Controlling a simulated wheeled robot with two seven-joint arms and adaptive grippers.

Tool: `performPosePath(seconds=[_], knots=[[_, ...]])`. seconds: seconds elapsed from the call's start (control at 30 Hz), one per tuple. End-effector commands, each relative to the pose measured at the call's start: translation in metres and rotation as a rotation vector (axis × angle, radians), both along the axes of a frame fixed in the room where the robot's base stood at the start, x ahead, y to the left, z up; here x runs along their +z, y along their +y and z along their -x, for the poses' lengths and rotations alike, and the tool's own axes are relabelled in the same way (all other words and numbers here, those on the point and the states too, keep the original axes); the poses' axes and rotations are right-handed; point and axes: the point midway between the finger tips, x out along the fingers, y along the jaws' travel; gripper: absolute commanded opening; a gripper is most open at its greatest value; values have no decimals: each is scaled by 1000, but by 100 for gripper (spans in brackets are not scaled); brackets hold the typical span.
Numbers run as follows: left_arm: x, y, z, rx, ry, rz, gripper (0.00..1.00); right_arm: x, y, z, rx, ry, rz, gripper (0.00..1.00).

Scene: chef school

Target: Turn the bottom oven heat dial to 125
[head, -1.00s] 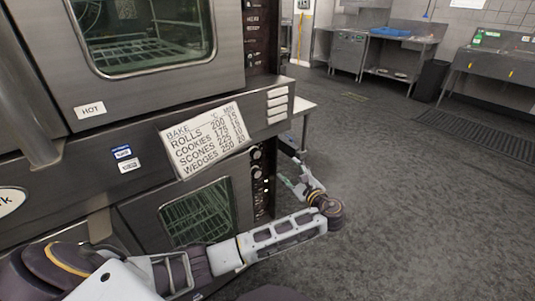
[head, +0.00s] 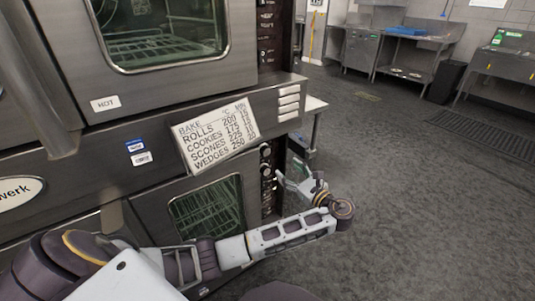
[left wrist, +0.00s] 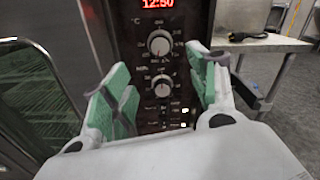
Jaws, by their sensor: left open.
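The bottom oven's dark control panel (left wrist: 140,22) fills the middle of the left wrist view, with a red display reading 12:50. Below the display is a round silver dial (left wrist: 159,43) with a °C mark to its upper left. A second, similar dial (left wrist: 162,85) sits under it. The exact dial settings are too small to read. In the head view the dials (head: 266,152) are small, on the narrow panel right of the oven door. My left gripper (left wrist: 160,80) is open and empty, its green-padded fingers either side of the lower dial in the picture. It also shows in the head view (head: 289,180).
The bottom oven's glass door (head: 207,212) is left of the panel, behind my left arm. A sign of baking times (head: 215,135) hangs above it. A small table (left wrist: 262,43) with a dark object stands right of the panel. Open floor (head: 420,190) lies to the right.

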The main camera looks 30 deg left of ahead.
Motion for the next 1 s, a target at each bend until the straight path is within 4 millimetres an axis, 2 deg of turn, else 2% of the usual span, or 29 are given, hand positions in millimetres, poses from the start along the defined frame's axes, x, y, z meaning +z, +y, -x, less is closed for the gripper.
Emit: performPosePath(seconds=[0.17,0.37,0.73,1.0], knots=[[0,3,-1,0,-1,0,59,1,0,0,0,-3,-1,0],[-1,16,-6,1,-1,0,59,3,1,-1,0,-7,-4,0],[-1,59,-24,0,-3,-1,59,17,3,-5,0,-40,-18,0],[-1,92,-38,1,-2,-1,59,26,5,2,6,-47,-27,0]])
